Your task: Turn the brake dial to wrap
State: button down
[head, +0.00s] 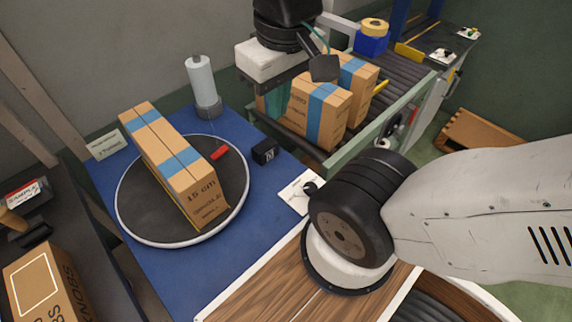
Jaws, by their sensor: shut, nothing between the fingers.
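A white plate with a black knob (309,188), apparently the brake dial, lies on the blue table right of the turntable. Its markings are too small to read, so I cannot tell its setting. My gripper (272,88) hangs at the top centre, over the conveyor and well beyond the dial. It is shut and empty; its fingertips are hard to make out against the cartons. The round dark turntable (139,213) carries a long carton (178,163) with blue tape.
A small black block (265,152) sits between turntable and conveyor. A film roll (201,80) stands upright at the table's back. A red piece (219,152) lies on the turntable. My arm covers the right side.

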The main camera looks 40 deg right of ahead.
aim_at(309, 188)
jog(key=k, duration=0.5)
jog(key=z, duration=1.85)
jog(key=k, duration=0.35)
jog(key=u, duration=1.25)
